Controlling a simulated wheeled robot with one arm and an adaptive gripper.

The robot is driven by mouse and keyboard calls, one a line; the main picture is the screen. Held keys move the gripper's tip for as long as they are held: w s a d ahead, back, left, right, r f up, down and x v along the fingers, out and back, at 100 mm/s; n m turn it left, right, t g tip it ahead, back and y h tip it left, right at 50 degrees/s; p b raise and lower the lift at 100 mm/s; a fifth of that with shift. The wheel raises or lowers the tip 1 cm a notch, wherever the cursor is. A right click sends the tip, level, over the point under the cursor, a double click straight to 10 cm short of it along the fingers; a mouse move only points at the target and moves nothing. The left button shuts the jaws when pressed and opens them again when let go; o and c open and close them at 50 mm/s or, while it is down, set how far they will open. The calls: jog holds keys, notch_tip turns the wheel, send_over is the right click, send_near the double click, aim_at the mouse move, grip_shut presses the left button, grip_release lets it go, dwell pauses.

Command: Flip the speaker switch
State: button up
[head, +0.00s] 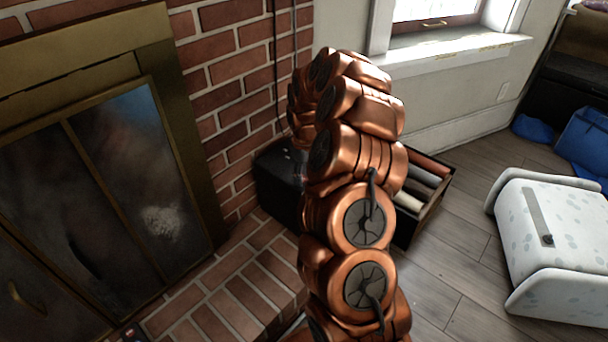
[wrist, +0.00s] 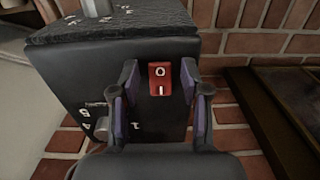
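The speaker (head: 280,182) is a black box beside the brick wall in the head view, partly hidden behind my copper arm. In the wrist view the speaker (wrist: 70,85) fills the middle, with a dark textured top. Its red rocker switch (wrist: 160,79), marked O and I, is on the face toward the camera. My gripper (wrist: 158,95) is open, with one finger on each side of the switch and nothing between them but the switch area. I cannot tell whether the fingers touch the speaker. In the head view my gripper is hidden behind the arm.
A knob (wrist: 101,127) with white markings is at the speaker's lower left. A brass-framed fireplace (head: 110,170) and brick hearth (head: 225,295) are at left. An open box of rolls (head: 432,215) stands right of my arm. A white spotted chest (head: 555,245) is farther right, with floor between.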

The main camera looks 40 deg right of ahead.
grip_shut()
jog(key=shift+r+g+p, duration=0.1)
jog(key=shift+g+p, duration=0.2)
jog(key=shift+p, duration=0.25)
jog(key=shift+w+r+g+p, duration=0.1)
jog(key=shift+w+g+p, duration=0.15)
jog(key=shift+p, duration=0.35)
jog(key=shift+w+g+h+p, duration=0.1)
jog(key=shift+g+h+p, duration=0.3)
jog(key=shift+g+p, duration=0.65)
jog(key=shift+w+p, duration=0.15)
jog(key=shift+p, duration=0.3)
jog(key=shift+g, duration=0.3)
